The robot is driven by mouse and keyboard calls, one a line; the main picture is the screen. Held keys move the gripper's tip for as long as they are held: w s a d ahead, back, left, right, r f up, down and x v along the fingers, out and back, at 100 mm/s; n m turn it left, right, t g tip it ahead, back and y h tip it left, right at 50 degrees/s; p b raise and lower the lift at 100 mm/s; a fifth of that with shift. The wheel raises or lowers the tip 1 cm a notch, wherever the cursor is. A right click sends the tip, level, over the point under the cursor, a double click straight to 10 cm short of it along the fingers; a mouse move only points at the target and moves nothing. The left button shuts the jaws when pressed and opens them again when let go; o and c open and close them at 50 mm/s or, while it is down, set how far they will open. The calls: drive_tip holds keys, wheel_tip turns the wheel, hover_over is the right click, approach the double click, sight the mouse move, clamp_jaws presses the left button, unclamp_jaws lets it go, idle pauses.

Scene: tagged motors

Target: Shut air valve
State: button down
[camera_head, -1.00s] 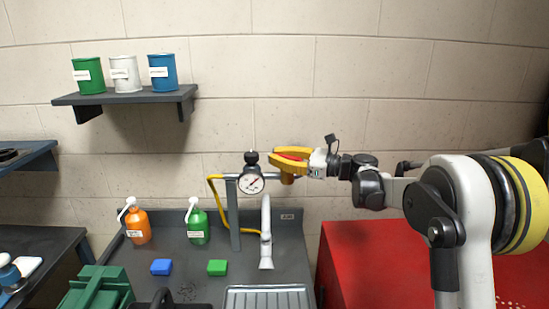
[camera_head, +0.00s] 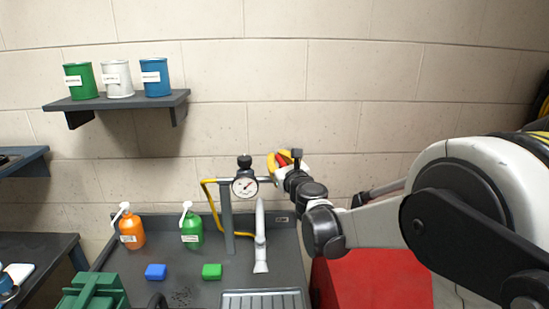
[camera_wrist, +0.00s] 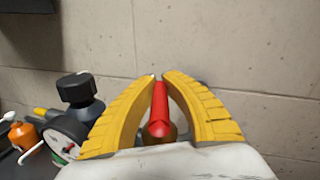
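The air valve's red lever handle (camera_wrist: 159,108) lies between the yellow fingers of my gripper (camera_wrist: 160,78) in the wrist view. The fingertips are close together, one on each side of the lever's far end, and look shut on it. In the head view the red handle (camera_head: 281,160) shows as a small patch inside the yellow fingers (camera_head: 277,161). The brass-coloured valve body shows only partly below the lever in the wrist view. The valve sits on a grey pipe, right of a round pressure gauge (camera_head: 245,184) with a black knob on top.
A yellow hose (camera_head: 211,205) and grey post stand left of the valve. A light-coloured tap (camera_head: 260,235) stands below. Orange (camera_head: 131,232) and green (camera_head: 191,229) bottles stand on the sink counter. A red cabinet (camera_head: 375,280) is below my arm. The wall is close behind.

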drive_tip(key=shift+d+m+t+h, duration=0.2)
drive_tip(key=shift+m+h, duration=0.45)
drive_tip(key=shift+h, duration=0.3)
drive_tip(key=shift+d+m+t+h, duration=0.1)
drive_tip(key=shift+d+m+h, duration=0.05)
drive_tip(key=shift+m+h, duration=0.65)
drive_tip(key=shift+d+h, duration=0.1)
drive_tip(key=shift+h, duration=0.55)
drive_tip(key=c, duration=1.4)
unclamp_jaws()
drive_tip(key=s, duration=1.2)
